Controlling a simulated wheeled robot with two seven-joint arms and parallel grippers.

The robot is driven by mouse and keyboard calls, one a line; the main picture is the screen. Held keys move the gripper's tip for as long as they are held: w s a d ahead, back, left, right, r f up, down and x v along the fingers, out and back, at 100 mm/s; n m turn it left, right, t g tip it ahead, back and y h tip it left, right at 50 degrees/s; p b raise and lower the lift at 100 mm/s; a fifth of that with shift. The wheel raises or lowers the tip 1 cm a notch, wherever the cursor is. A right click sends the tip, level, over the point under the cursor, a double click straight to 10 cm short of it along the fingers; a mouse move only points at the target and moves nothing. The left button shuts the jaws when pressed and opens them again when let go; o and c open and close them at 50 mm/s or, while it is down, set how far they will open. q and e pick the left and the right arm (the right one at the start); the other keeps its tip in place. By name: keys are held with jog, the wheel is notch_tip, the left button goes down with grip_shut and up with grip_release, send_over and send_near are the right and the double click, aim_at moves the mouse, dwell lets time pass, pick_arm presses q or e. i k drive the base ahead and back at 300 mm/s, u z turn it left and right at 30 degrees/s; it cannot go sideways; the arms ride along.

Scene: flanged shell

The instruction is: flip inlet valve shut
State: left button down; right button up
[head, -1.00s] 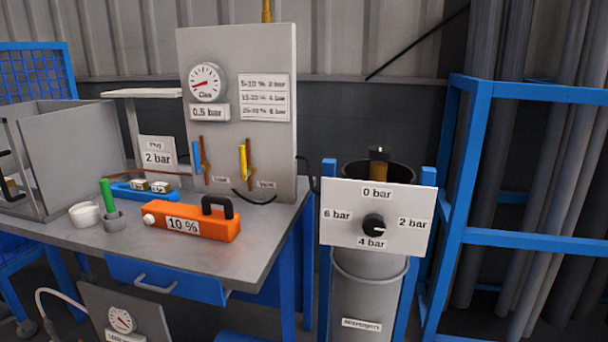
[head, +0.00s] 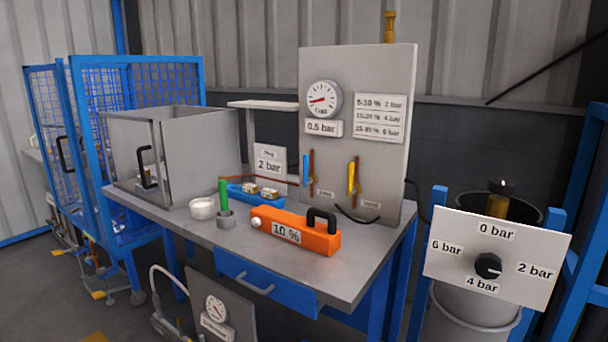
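A grey upright panel (head: 392,165) stands at the back right of the workbench. It carries a round gauge (head: 324,98) over a "0.5 bar" plate. Two levers sit low on it: a blue-handled lever (head: 306,169) on the left and a yellow-handled lever (head: 352,177) on the right. Both handles point up, along upright copper-coloured pipes. The small labels beneath them are too blurred to read, so I cannot tell which is the inlet valve. Neither of my grippers is in view.
On the workbench (head: 345,282) are an orange "10 %" tool (head: 312,235), a green-handled piece (head: 223,192), a white bowl (head: 203,208), a blue tray (head: 238,198) and a grey open box (head: 190,150). A dial board (head: 535,245) stands right. A blue mesh cage (head: 150,85) stands left.

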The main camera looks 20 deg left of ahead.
aim_at(306, 180)
jog(key=u, duration=1.8)
jog(key=i, duration=0.8)
jog(key=z, duration=2)
